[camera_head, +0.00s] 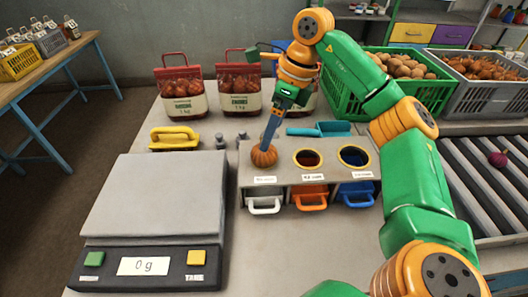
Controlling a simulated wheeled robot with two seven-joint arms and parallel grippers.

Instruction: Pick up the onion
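A round, ribbed orange-brown object (264,157), which looks like an onion, sits at the leftmost position of the grey three-hole sorting box (330,180). My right gripper (269,141) reaches down from above, its narrow fingertips at the top of this object. The fingers look close together, but I cannot tell whether they grip it. A purple-red onion (498,158) lies on the roller conveyor (470,185) at the far right, well away from the gripper. My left gripper is not in view.
A scale (155,215) reading 0 g stands front left. A yellow-handled tool (174,138) and a teal scoop (320,129) lie nearby. Red-topped sacks (184,97) stand behind. A green crate (350,85) of brown produce and a grey crate (475,95) are at back right.

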